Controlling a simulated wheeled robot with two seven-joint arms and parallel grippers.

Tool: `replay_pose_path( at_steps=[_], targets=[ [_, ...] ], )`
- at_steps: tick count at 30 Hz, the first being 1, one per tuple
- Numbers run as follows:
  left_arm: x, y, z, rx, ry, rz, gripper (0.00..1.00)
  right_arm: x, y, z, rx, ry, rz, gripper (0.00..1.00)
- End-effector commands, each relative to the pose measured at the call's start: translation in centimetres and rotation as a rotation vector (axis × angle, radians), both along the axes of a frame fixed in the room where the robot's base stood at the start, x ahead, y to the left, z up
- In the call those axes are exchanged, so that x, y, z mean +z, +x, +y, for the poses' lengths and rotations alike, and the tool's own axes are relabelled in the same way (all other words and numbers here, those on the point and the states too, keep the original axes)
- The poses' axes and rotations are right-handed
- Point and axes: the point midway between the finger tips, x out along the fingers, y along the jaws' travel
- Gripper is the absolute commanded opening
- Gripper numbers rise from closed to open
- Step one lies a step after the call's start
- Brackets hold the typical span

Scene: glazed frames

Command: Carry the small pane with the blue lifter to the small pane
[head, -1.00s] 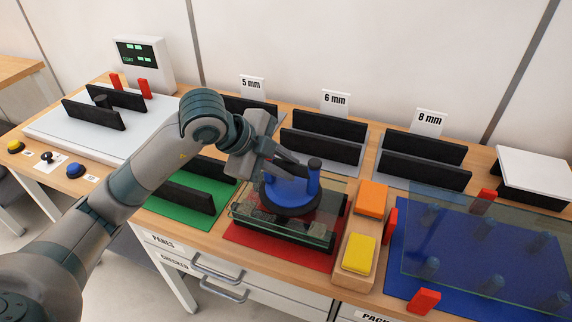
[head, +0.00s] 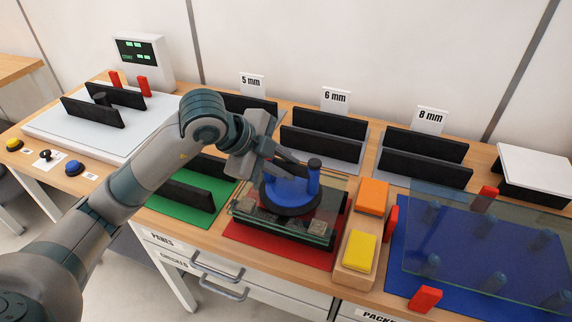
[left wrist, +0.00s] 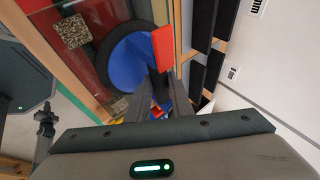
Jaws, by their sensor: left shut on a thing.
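The blue lifter (head: 288,192), a blue cup with a dark rim and a black-topped post, sits on a small clear pane (head: 243,205). It also shows in the left wrist view (left wrist: 128,62). My left gripper (head: 303,168) is shut on the lifter's upright post. The pane lies level over the dark rack on the red mat (head: 248,245). Small patterned pads show through the glass. I cannot tell whether this pane touches what is below it, or how many panes are there. My right gripper is out of view.
A wooden block with orange (head: 372,197) and yellow (head: 359,252) pads stands just right of the red mat. Farther right, a large glass pane (head: 500,235) lies over posts on a blue mat. Black slotted racks (head: 322,148) stand behind. A green mat (head: 180,212) with a rack is left.

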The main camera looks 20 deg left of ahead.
Motion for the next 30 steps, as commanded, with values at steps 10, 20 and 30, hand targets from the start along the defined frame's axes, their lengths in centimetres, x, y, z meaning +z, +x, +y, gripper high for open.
replay_pose_path(
  at_steps=[10, 20, 30],
  targets=[
    [0.2, 0.1, 0.0, 0.0, -0.003, -0.007, 0.0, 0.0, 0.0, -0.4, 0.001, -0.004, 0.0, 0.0],
    [0.0, 0.0, 0.0, 0.0, -0.002, -0.003, 0.42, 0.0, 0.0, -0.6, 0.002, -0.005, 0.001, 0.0],
    [0.7, -0.5, 0.5, 0.001, 0.001, 0.001, 0.42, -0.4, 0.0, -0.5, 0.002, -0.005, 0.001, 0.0]
  ],
)
